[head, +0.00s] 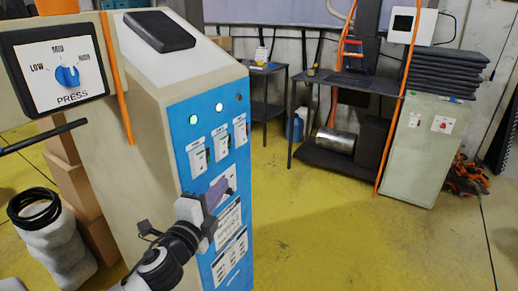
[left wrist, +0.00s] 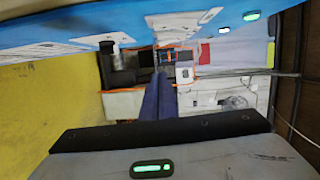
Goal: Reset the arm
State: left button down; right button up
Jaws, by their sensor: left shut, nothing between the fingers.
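My left arm comes up from the bottom of the head view, and my left gripper (head: 205,222) is in front of the blue front panel (head: 206,112) of a beige machine. I cannot tell whether it touches the panel. In the left wrist view its dark blue fingers (left wrist: 158,96) are together with nothing held. The blue panel also shows along the top of that view (left wrist: 75,48). My right gripper is not in view.
The panel carries lit buttons, several small switches and labels. A PRESS dial (head: 67,76) is at upper left. A dark metal table (head: 345,82) and a beige cabinet (head: 420,150) stand at the back.

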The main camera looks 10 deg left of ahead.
pick_arm(q)
jog(key=s+d+f+n+g, duration=0.1)
jog(key=s+f+n+g, duration=0.25)
jog(key=s+f, duration=0.45)
jog(key=s+d+f+n+g, duration=0.2)
jog(key=s+f+n, duration=0.3)
jog(key=f, duration=0.7)
jog(key=s+f+n+g, duration=0.2)
jog(key=s+f+n, duration=0.2)
jog(key=s, duration=0.5)
jog(key=s+d+f+n+g, duration=0.1)
jog(key=s+f+n, duration=0.3)
jog(key=s+f, duration=0.4)
jog(key=shift+s+f+g+h, duration=0.15)
jog(key=shift+s+g+h, duration=0.2)
jog(key=shift+s, duration=0.55)
jog(key=shift+a+n, duration=0.1)
jog(key=shift+n, duration=0.15)
